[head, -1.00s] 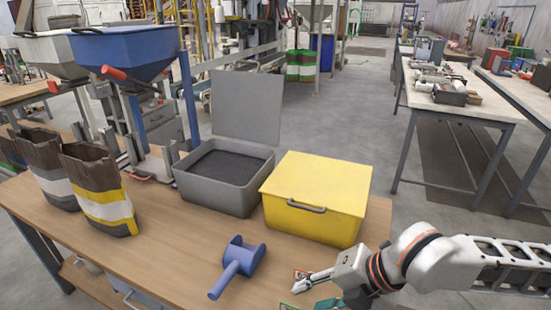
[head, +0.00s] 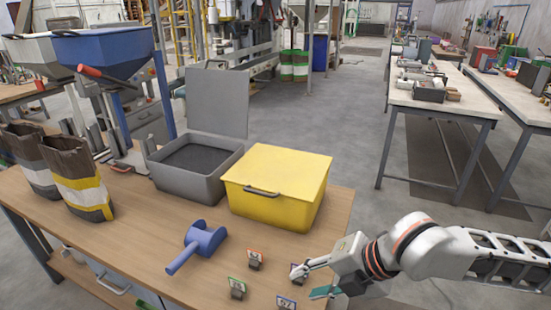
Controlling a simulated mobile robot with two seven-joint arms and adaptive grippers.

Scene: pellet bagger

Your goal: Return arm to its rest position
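My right arm comes in from the right edge. Its gripper (head: 316,281) hangs at the front right of the wooden table (head: 140,245), with its fingers apart and nothing visible between them. One finger overlaps a small dark tag (head: 299,271) in the picture; I cannot tell whether they touch. The blue scoop (head: 203,240) lies on the table to the left of the gripper, apart from it. My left arm and gripper are not in view.
Small number tags with orange (head: 255,259), green (head: 237,287) and blue (head: 286,302) edges stand near the gripper. Behind are a closed yellow box (head: 277,185), an open grey bin (head: 185,180), two striped bags (head: 80,182) and a blue hopper (head: 105,50).

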